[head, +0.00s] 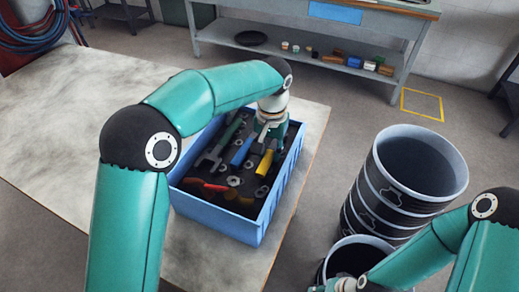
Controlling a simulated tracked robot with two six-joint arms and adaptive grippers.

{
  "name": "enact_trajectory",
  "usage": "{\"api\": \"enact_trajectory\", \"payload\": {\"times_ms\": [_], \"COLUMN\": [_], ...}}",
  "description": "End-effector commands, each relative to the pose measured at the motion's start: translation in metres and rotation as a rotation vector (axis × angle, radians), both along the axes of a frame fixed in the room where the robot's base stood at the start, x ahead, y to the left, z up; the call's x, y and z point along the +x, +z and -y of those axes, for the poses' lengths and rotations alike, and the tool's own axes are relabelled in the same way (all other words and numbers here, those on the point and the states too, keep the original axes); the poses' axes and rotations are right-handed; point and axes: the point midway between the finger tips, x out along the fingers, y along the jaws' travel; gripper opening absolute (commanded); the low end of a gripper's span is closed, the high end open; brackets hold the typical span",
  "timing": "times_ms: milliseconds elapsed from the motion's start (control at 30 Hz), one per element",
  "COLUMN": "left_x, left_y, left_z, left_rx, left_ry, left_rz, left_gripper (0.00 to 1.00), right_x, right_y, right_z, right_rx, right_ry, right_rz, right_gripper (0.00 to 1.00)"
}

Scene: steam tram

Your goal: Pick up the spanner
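A blue crate (222,230) stands on the table and holds several loose tools. A grey piece with a jaw-like end (210,157) lies in its left part and looks like the spanner. My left gripper (264,143) points down into the far right part of the crate, to the right of that piece. Its fingertips are small and partly hidden among the tools, so I cannot tell whether it is open or touching anything. My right gripper (332,286) shows only in part at the bottom edge, by the lower drum; its fingers are unclear.
A blue handle (243,150), a yellow handle (265,162) and a red handle (215,187) lie close together with several nuts. The pale table (60,120) is clear on the left. Dark drums (400,185) stand at right. A workbench (300,48) is behind.

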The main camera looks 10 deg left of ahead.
Motion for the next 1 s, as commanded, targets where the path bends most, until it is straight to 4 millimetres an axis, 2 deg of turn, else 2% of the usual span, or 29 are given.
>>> {"api": "enact_trajectory", "payload": {"times_ms": [33, 100, 467, 633, 833, 1000], "left_x": [0.000, 0.000, 0.000, 0.001, 0.001, 0.001], "left_y": [0.000, 0.000, 0.002, 0.010, 0.033, 0.069], "left_z": [0.000, 0.000, -0.001, -0.001, -0.001, 0.000], "left_rx": [0.001, 0.001, 0.000, -0.001, -0.002, -0.002], "left_ry": [0.000, 0.000, 0.001, 0.001, 0.002, 0.003], "left_rz": [0.000, 0.000, 0.002, 0.003, 0.005, 0.007], "left_gripper": [0.11, 0.00, 0.00, 0.00, 0.00, 0.00], "right_x": [0.000, 0.000, 0.000, 0.000, 0.000, 0.000], "right_y": [0.000, 0.000, 0.000, 0.000, 0.000, 0.004], "right_z": [0.000, 0.000, 0.000, 0.000, 0.000, 0.000], "right_rx": [0.000, 0.000, 0.000, 0.000, 0.000, 0.000], "right_ry": [0.000, 0.000, 0.000, 0.000, 0.000, 0.000], "right_rz": [0.000, 0.000, 0.000, 0.000, 0.000, 0.000], "right_gripper": [0.40, 0.40, 0.40, 0.40, 0.40, 0.40]}}
